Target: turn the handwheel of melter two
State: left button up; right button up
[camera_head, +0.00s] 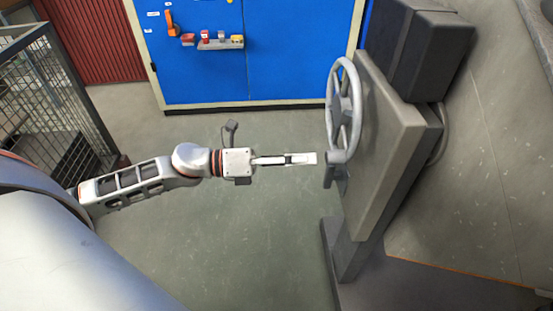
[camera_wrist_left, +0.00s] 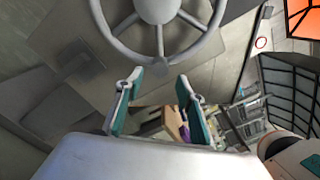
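A grey spoked handwheel (camera_head: 345,104) stands on the face of a grey panel (camera_head: 388,150) on a post, seen nearly edge-on in the head view. No label naming melter two is readable. My left gripper (camera_head: 314,158) points at the wheel's lower rim, with a small gap between its tips and the wheel. In the left wrist view the wheel (camera_wrist_left: 159,12) fills the top, its rim just beyond the fingertips. The teal-padded left fingers (camera_wrist_left: 160,78) are spread apart with nothing between them. My right gripper is not in view.
A dark box (camera_head: 425,50) sits behind the panel. A blue cabinet (camera_head: 285,60) with a small shelf (camera_head: 220,44) of coloured items stands at the back. A wire cage (camera_head: 60,100) is at the left. The floor (camera_head: 260,240) below my left arm is clear.

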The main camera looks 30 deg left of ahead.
pick_arm(q)
jog(key=v, duration=0.6)
jog(key=shift+s, duration=0.1)
dwell(0.5)
